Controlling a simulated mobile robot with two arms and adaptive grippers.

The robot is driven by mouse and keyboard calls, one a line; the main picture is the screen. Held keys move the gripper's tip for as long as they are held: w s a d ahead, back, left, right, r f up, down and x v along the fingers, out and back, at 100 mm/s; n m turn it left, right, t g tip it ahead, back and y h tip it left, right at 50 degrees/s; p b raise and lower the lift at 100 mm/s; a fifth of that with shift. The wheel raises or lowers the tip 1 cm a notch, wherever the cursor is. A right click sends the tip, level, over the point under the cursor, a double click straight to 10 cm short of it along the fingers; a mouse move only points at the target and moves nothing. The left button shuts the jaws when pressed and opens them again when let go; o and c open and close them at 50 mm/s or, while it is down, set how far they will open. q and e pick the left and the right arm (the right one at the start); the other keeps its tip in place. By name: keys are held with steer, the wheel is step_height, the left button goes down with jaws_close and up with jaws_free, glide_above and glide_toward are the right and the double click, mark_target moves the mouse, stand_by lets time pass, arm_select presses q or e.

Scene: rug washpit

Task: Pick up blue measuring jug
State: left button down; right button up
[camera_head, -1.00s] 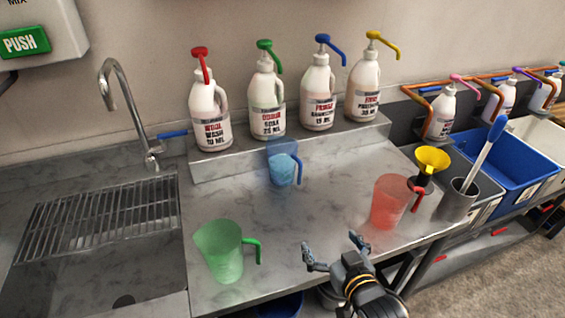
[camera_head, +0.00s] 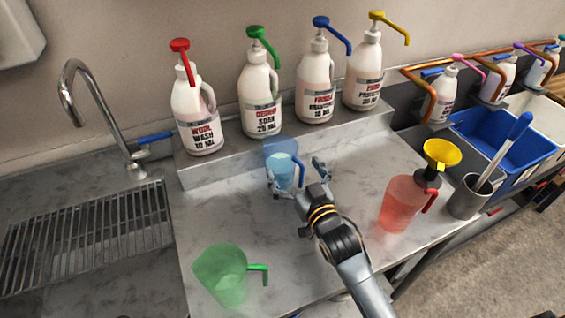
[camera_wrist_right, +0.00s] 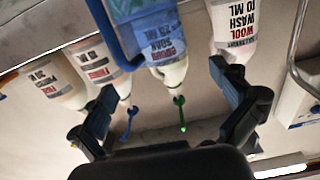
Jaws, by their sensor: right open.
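The translucent blue measuring jug (camera_head: 280,165) stands upright on the steel counter, in front of the raised ledge, its blue handle to the right. My right gripper (camera_head: 296,177) is open close to it. In the head view its left fingertip overlaps the jug's lower front, and its right fingertip is to the right of the handle. In the right wrist view, which looks upside down, the jug (camera_wrist_right: 153,38) and its handle show at the top, beyond my open fingers (camera_wrist_right: 166,90). I cannot tell whether they touch. My left gripper is not in view.
A green jug (camera_head: 224,276) stands at front left, a red jug (camera_head: 402,203) to the right by a yellow funnel (camera_head: 441,154). Several pump bottles (camera_head: 262,98) line the ledge behind. A metal cup (camera_head: 467,197) holds a blue-handled tool. A sink grate (camera_head: 85,235) lies left.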

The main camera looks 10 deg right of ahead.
mark_target(282, 148)
steer(key=w, duration=0.2)
steer(key=shift+w+a, duration=0.25)
steer(key=shift+w, duration=0.1)
steer(key=w, duration=0.1)
steer(key=w+p, duration=0.1)
steer(key=w, duration=0.1)
steer(key=w+p, duration=0.1)
steer(key=w, duration=0.1)
steer(key=shift+w+a+f, duration=0.2)
steer(key=shift+a+f, duration=0.05)
steer(key=shift+a, duration=0.1)
steer(key=c, duration=1.4)
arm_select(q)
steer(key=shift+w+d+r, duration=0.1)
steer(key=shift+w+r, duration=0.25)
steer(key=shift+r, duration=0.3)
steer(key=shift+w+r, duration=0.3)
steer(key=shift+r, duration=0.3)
arm_select(e)
steer(key=shift+r, duration=0.1)
steer(key=shift+c, duration=1)
